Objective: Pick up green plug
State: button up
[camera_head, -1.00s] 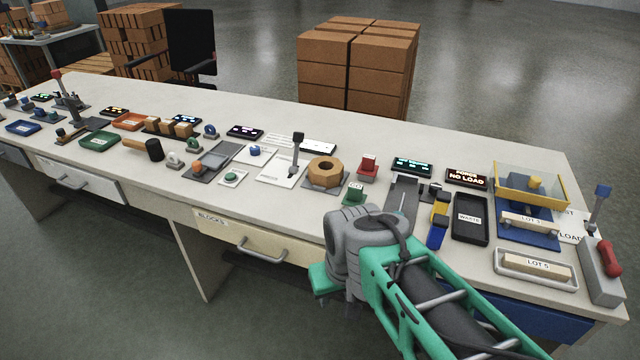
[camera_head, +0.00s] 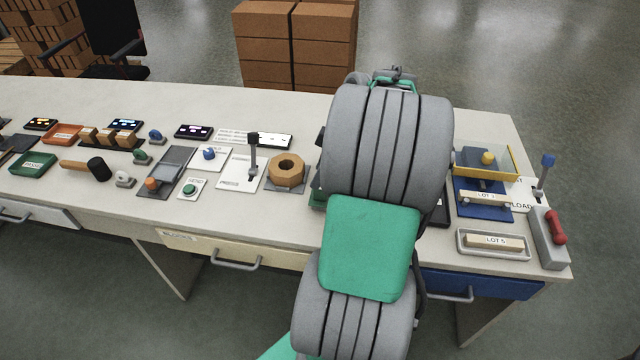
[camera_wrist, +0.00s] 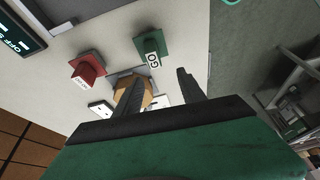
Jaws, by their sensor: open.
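The green plug (camera_wrist: 151,44), a small block with a white "GO" label, stands on the bench top in the wrist view, just beyond my fingertips. My gripper (camera_wrist: 160,77) is open and empty, its two dark fingers apart and pointing toward the plug side of the bench. A similar red plug (camera_wrist: 88,67) stands to the left of the green one. In the head view my arm covers the place where both plugs stand, and my gripper cannot be made out there.
A wooden hexagonal nut (camera_head: 286,170) sits left of my arm; it also shows beyond my fingers in the wrist view (camera_wrist: 132,88). A lever (camera_head: 252,160) stands upright farther left. A yellow-rimmed clear guard (camera_head: 486,162) and a lot tray (camera_head: 462,246) lie to the right.

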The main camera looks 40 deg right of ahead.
aim_at(320, 197)
jog(key=shift+n, duration=0.4)
jog(key=f, duration=0.6)
jog(key=shift+w+d+f, duration=0.15)
jog(key=shift+w+f, duration=0.1)
jog(key=shift+f, duration=0.15)
grip_shut()
